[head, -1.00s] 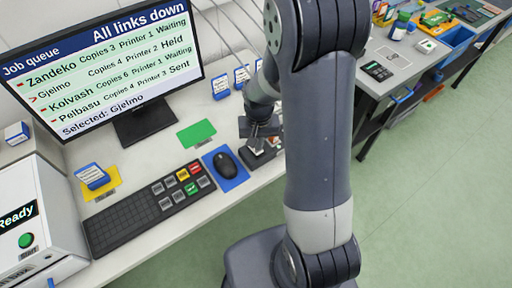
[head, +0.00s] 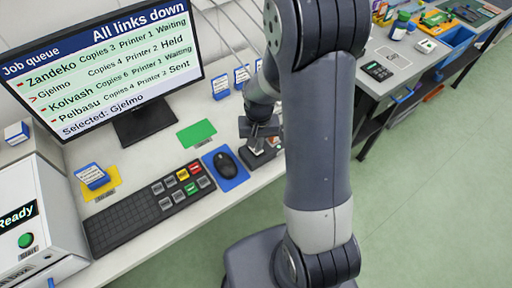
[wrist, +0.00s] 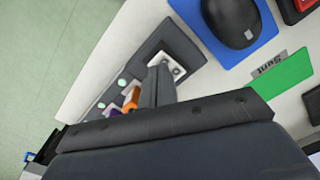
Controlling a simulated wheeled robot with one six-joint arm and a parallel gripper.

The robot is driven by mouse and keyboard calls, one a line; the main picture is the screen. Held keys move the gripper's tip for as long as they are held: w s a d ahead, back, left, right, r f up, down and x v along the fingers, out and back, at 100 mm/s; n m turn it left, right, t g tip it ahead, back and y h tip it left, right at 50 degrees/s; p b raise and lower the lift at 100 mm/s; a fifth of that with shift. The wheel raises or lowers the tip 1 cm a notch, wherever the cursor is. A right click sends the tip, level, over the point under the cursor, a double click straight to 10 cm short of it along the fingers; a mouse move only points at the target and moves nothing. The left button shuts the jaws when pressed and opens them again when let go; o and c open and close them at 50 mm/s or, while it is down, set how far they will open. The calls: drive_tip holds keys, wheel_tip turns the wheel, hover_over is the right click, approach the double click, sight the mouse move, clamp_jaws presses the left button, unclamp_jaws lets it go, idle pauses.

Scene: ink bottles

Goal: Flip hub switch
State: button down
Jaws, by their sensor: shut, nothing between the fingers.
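The hub is a dark grey box (head: 250,159) at the front edge of the desk, right of the mouse, partly hidden by my arm. The switch itself cannot be made out clearly. My gripper (wrist: 160,76) is shut and empty, pointing down over the hub beside the pale plate; contact cannot be told. It also shows in the head view (head: 258,143). The monitor (head: 100,60) reads "All links down".
A mouse (head: 225,165) on a blue mat and a keyboard (head: 130,217) lie left of the hub. A green card (head: 197,133) lies behind the mouse. Several ink boxes stand at the back. A second table (head: 400,60) stands to the right.

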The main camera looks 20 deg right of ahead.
drive_tip(key=shift+f+b, duration=0.75)
drive_tip(key=shift+f, duration=0.2)
idle(0.3)
drive_tip(key=shift+r, duration=0.1)
drive_tip(key=shift+r+p, duration=2.65)
drive_tip(key=shift+r, duration=0.85)
drive_tip(key=shift+f, duration=0.15)
wheel_tip(320, 180, down, 7)
drive_tip(key=b, duration=0.5)
drive_tip(key=shift+r, duration=0.2)
